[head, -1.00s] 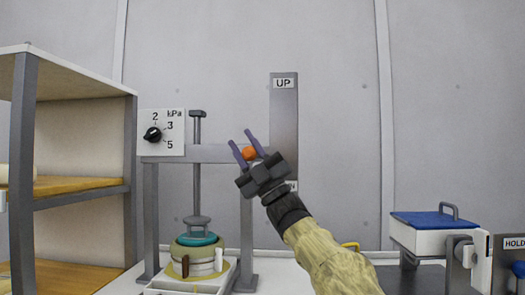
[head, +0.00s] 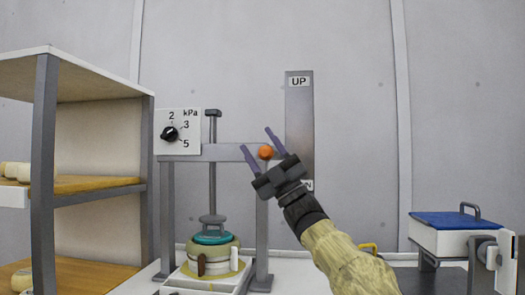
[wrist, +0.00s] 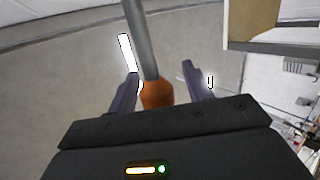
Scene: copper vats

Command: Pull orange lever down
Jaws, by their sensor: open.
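The orange lever knob (head: 265,152) sits in front of the grey upright plate marked UP (head: 299,110). In the wrist view the orange knob (wrist: 158,95) is at the end of a grey rod (wrist: 142,40), between my fingers. My gripper (head: 257,140) is open, with its two purple fingers on either side of the knob. In the wrist view my gripper (wrist: 160,72) shows gaps beside the rod. I cannot tell if either finger touches the knob. The lower label on the plate is mostly hidden behind my gripper.
A press frame (head: 225,152) with a dial panel (head: 179,132) stands left of the lever, over a pot with a teal lid (head: 213,238). A shelf (head: 95,187) is at the far left. A white box with a blue lid (head: 450,222) is at the right.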

